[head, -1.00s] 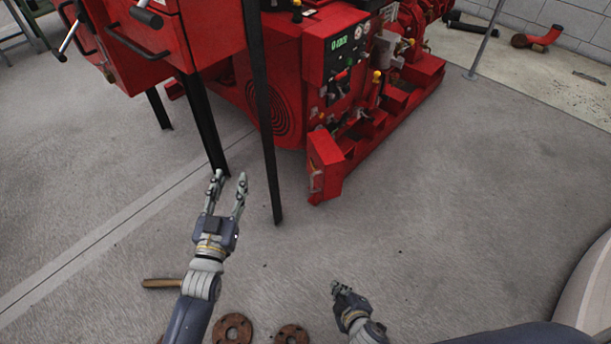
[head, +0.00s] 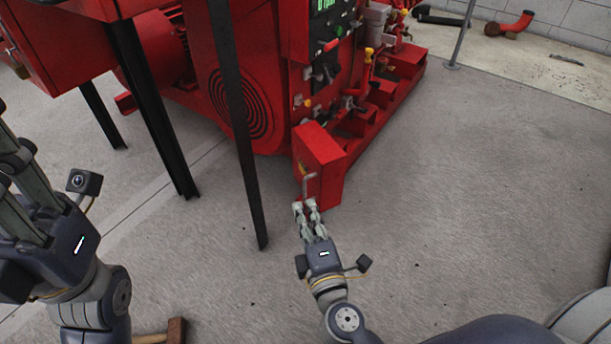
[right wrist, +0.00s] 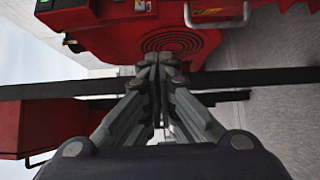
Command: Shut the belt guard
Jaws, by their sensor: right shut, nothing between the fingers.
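The belt guard appears to be the red hinged box-like panel (head: 325,160) on the front of the red pumpset, standing out at an angle, with a small metal handle (head: 308,182). In the right wrist view, a red panel (right wrist: 205,27) with a handle crosses the top edge. My right gripper (head: 305,207) is shut and empty, its fingertips just below the handle in the head view; contact cannot be told. The shut fingertips also show in the right wrist view (right wrist: 158,62). My left gripper (head: 18,185) is at the left edge, fingers apart, tips partly cut off.
A red cabinet (head: 60,55) on black legs stands at the left; one dark leg (head: 238,130) rises close left of the guard. A hammer (head: 165,333) lies on the floor at the bottom. Floor right of the guard is clear.

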